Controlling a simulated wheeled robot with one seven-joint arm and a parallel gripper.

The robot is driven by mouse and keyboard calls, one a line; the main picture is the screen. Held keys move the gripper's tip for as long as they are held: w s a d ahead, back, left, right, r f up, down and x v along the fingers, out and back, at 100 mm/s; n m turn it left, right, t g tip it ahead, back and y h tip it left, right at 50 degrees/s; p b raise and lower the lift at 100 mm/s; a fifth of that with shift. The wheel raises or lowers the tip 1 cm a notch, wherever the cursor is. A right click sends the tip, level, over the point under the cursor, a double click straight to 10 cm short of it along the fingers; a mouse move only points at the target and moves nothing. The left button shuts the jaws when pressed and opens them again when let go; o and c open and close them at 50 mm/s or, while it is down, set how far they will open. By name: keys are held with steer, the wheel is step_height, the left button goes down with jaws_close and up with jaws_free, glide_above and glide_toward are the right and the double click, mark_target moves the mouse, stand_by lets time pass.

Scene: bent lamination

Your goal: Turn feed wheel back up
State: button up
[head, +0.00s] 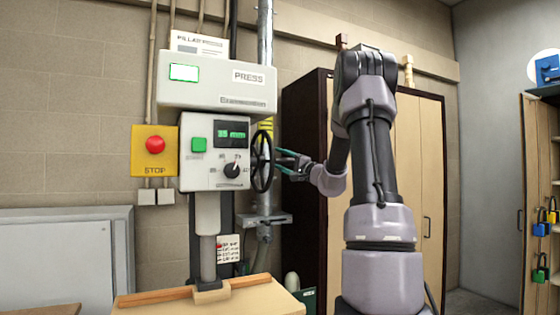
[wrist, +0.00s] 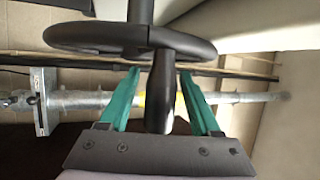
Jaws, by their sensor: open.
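The black feed wheel (head: 261,161) is on the right side of the press (head: 215,152), seen nearly edge-on in the head view. In the wrist view its rim (wrist: 85,37) and a black handle (wrist: 160,90) fill the upper middle. My gripper (head: 282,160) is beside the wheel on its right. In the wrist view its two green fingers (wrist: 158,80) stand open on either side of the handle, with gaps to it. The press display reads about 35 mm, and its ram (head: 208,245) reaches down to a block on the wooden table.
A red stop button (head: 155,145) on a yellow plate is left of the press. A grey metal pipe (head: 265,50) runs up the wall behind the wheel. A dark-framed wooden cabinet (head: 420,180) stands behind my arm. A wooden table (head: 255,298) is below the ram.

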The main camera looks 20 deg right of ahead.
steer(key=shift+w+a, duration=0.1)
jaws_close()
stand_by(1.4)
